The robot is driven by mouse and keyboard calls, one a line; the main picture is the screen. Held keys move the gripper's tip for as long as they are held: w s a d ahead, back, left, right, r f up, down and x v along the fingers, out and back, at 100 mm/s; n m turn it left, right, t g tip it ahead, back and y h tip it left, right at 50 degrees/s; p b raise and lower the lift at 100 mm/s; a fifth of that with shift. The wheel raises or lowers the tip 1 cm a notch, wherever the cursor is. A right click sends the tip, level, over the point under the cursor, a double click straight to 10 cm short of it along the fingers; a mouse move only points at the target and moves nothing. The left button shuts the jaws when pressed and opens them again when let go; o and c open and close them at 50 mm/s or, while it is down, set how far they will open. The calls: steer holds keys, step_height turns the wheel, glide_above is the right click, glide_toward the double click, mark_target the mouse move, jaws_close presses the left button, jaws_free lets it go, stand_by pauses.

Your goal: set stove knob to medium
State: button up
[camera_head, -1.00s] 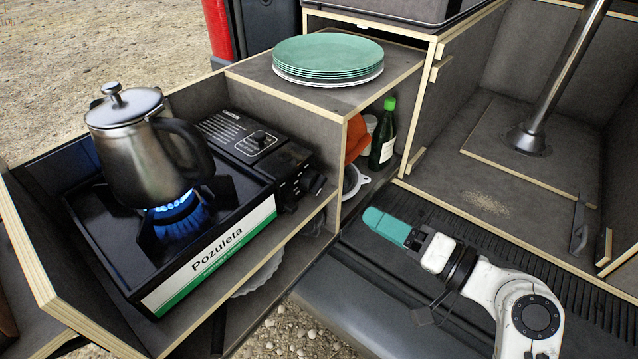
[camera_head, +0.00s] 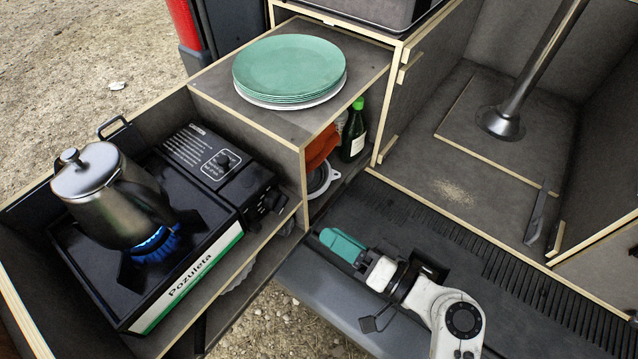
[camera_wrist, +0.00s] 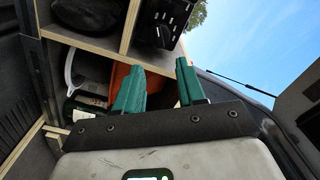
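The black camp stove (camera_head: 190,232), with a white "Pozuleta" front label, sits on the left shelf. A steel kettle (camera_head: 105,195) stands on the burner over a blue flame (camera_head: 153,241). My gripper (camera_head: 340,245), with teal fingers, is to the right of and below the knob in the head view, apart from the stove. In the wrist view my gripper (camera_wrist: 160,85) has its fingers apart with nothing between them; the stove's dark underside or front (camera_wrist: 160,22) shows beyond.
A wooden divider edge (camera_head: 303,190) stands between the stove and my gripper. Teal plates (camera_head: 289,66) are stacked on the box top. A green-capped bottle (camera_head: 354,135) and an orange item (camera_head: 320,150) fill the cubby below. The ribbed tailgate floor (camera_head: 440,235) is mostly clear.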

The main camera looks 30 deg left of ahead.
mark_target(285, 204)
steer(key=a, duration=0.7)
steer(key=w+a+p, duration=0.1)
steer(key=a, duration=0.2)
steer(key=shift+a, duration=0.4)
steer(key=shift+c, duration=0.3)
jaws_close()
